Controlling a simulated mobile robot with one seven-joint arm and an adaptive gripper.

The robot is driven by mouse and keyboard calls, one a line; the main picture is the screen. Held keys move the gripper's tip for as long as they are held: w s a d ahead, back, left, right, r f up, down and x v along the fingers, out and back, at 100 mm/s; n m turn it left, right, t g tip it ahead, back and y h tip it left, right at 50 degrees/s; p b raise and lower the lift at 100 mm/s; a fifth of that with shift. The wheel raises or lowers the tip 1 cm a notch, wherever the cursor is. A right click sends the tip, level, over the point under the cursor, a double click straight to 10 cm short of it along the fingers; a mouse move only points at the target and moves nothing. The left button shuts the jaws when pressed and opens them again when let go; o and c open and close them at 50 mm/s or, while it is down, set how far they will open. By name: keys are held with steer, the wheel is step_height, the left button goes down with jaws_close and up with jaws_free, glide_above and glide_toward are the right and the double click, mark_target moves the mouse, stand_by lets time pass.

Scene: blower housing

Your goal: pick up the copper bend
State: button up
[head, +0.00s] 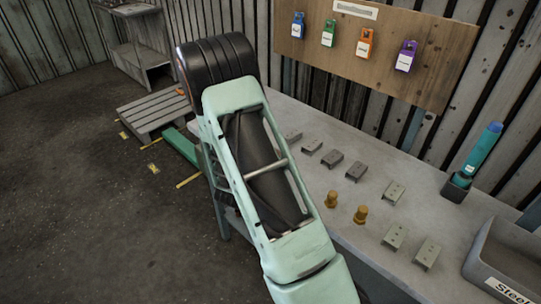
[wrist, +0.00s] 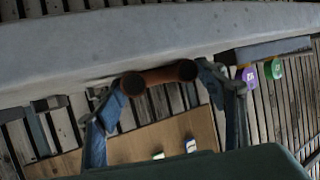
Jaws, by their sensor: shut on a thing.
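The copper bend (wrist: 160,76) shows in the wrist view as a short curved brown tube with two dark open ends. My gripper (wrist: 162,82) has one finger on each side of it, and its jaws are shut on the bend. The bend shows against the grey tabletop's edge and the wall; I cannot tell exactly how far it is from the table. In the head view my own arm covers the gripper and the bend.
The grey workbench (head: 305,170) holds several metal brackets (head: 394,191), two brass fittings (head: 361,214), a blue-green cylinder in a stand (head: 483,150) and a grey bin (head: 508,255). Coloured tags (head: 365,43) hang on a wooden board (head: 420,60). A slatted pallet (head: 150,108) stands on the floor.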

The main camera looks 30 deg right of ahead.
steer(key=shift+r, duration=0.1)
steer(key=shift+r+p, duration=0.3)
steer(key=shift+r, duration=0.1)
steer(key=r, duration=0.1)
steer(key=r+p, duration=0.2)
steer(key=shift+s+a+r, duration=0.2)
steer(key=shift+s+r, duration=0.1)
steer(key=s+a+r+p, duration=0.4)
steer(key=s+r+p, duration=0.4)
steer(key=s, duration=0.4)
steer(key=shift+s+a+r, duration=0.2)
steer(key=shift+w, duration=0.1)
